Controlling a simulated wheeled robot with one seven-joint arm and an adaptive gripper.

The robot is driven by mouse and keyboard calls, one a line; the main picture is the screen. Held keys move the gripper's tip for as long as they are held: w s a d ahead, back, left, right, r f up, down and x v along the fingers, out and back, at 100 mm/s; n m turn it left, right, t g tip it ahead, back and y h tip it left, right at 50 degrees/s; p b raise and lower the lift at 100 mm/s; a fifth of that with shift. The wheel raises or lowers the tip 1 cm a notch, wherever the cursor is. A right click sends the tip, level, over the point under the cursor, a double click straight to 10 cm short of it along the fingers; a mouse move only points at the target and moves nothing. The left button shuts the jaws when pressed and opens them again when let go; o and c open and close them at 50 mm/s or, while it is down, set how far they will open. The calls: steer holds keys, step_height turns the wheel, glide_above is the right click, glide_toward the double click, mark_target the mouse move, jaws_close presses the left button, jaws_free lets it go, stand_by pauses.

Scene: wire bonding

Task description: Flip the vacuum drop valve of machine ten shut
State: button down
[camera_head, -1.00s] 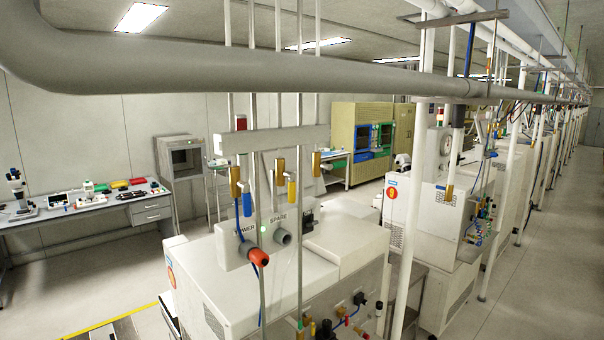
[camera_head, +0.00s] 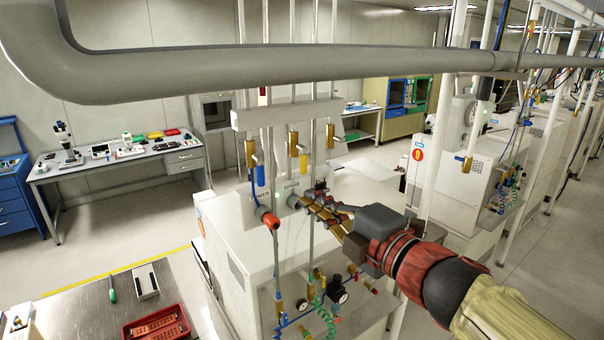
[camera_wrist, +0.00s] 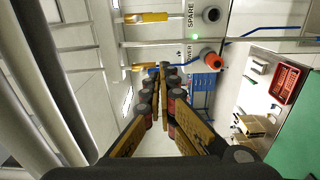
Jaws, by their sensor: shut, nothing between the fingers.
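Three brass drop valves hang below a pale crossbar (camera_head: 288,113) above the near machine (camera_head: 262,246). The left valve (camera_head: 250,152) has a blue handle (camera_head: 260,176), the middle valve (camera_head: 293,142) a yellow handle (camera_head: 303,163), and the right valve (camera_head: 330,134) a brass-coloured handle. I cannot read which one is vacuum, or the machine's number. My gripper (camera_head: 302,200) is shut and empty, in front of the SPARE and POWER sockets and lower than the handles in the picture. In the wrist view its fingertips (camera_wrist: 162,68) appear beside a brass valve (camera_wrist: 145,67); contact cannot be told.
An orange-red plug (camera_head: 270,218) sits at POWER. Hoses and fittings (camera_head: 325,292) are below. A bench with a red tray (camera_head: 157,327) stands left.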

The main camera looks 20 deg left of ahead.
mark_target(303, 164)
steer(key=shift+a, duration=0.1)
stand_by(0.3)
steer(key=w+a+p, duration=0.2)
steer(key=w+a, duration=0.4)
steer(key=w, duration=0.4)
steer(key=shift+d, duration=0.1)
stand_by(0.4)
steer(key=shift+d+f+n+b, duration=0.1)
steer(key=shift+n+b, duration=0.25)
steer(key=shift+n, duration=0.05)
